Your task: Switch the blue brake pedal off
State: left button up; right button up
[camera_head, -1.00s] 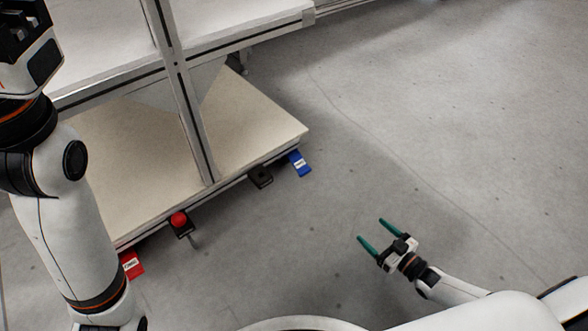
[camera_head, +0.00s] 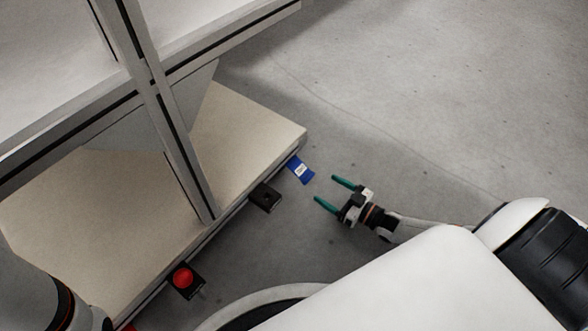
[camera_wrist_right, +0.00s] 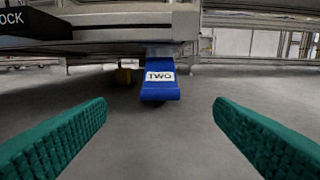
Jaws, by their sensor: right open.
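The blue brake pedal (camera_head: 301,171) sticks out from under the front edge of the cart near its right corner. The open right fingers also show in the right wrist view (camera_wrist_right: 160,130). Part of my left arm is at the lower left of the head view; its gripper is out of view.
A black pedal-like block (camera_head: 265,197) sits left of the blue pedal. A red button (camera_head: 183,277) on a black box is further left. The cart's beige lower shelf (camera_head: 262,132) and grey upright (camera_head: 180,150) stand behind. The floor (camera_head: 430,110) to the right is clear.

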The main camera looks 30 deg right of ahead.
aim_at(307, 177)
jog(key=b+x, duration=0.5)
jog(key=x, duration=0.5)
jog(key=shift+w+a, duration=0.2)
jog(key=shift+w, duration=0.15)
jog(key=shift+c, duration=0.3)
